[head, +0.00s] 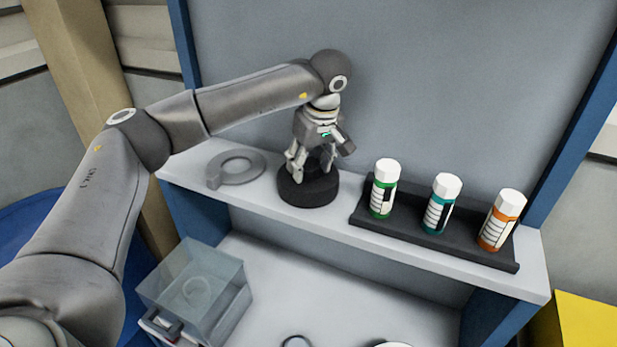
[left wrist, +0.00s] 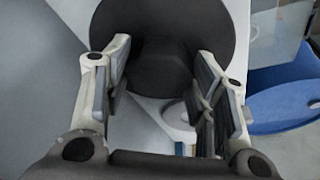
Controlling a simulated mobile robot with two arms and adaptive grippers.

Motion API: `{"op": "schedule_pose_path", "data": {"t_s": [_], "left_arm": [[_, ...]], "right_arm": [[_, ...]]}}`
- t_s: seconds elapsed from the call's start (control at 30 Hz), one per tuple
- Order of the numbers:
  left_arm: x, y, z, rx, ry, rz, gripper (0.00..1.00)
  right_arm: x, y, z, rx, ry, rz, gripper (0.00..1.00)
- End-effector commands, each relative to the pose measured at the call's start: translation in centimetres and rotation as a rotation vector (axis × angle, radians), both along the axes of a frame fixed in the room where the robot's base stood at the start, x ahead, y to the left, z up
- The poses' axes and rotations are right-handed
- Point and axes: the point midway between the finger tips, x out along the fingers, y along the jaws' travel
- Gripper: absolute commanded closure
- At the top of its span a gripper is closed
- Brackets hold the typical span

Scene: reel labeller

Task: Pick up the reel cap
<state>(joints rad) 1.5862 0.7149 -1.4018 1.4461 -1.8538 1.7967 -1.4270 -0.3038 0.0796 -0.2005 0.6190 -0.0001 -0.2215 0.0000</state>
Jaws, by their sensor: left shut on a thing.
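The reel cap (head: 308,190) is a black round piece on the white shelf, left of the bottle rack. My left gripper (head: 310,170) points down at it from above, with one finger on each side of its raised middle. In the left wrist view, the broad dark disc of the reel cap (left wrist: 165,25) fills the top centre, and its narrower part sits between the fingers of my left gripper (left wrist: 158,80). The gripper is shut on it. The cap looks upright and at shelf level; its contact with the shelf is hard to see. My right gripper is out of view.
A grey open ring (head: 236,168) lies on the shelf (head: 420,250) to the left. A dark rack (head: 405,228) holds green, teal and orange-banded bottles to the right. A clear box (head: 200,285) stands below. A grey panel (head: 420,90) rises behind.

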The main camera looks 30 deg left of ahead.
Motion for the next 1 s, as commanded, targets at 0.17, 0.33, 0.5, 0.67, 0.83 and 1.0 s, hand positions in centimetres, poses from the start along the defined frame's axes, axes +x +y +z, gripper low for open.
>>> {"op": "schedule_pose_path", "data": {"t_s": [0.17, 0.33, 0.5, 0.67, 0.83, 1.0], "left_arm": [[0.0, 0.0, 0.1, 0.000, -0.002, 0.000, 0.86], [0.0, 0.0, 0.2, 0.000, -0.002, 0.000, 0.86], [0.1, 0.0, 1.2, -0.002, -0.005, 0.001, 0.86], [-0.8, -0.1, 4.0, -0.001, -0.008, -0.001, 0.86], [-4.3, -0.4, 8.6, 0.002, -0.010, -0.001, 0.86], [-7.8, -0.7, 10.5, 0.003, -0.009, -0.002, 0.86]], "right_arm": [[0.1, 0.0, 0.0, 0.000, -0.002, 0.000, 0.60], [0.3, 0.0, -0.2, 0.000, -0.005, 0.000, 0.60], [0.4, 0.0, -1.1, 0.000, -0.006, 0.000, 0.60], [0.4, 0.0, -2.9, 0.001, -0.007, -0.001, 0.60], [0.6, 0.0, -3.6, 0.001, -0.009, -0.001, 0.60], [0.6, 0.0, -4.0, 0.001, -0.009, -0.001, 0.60]]}}
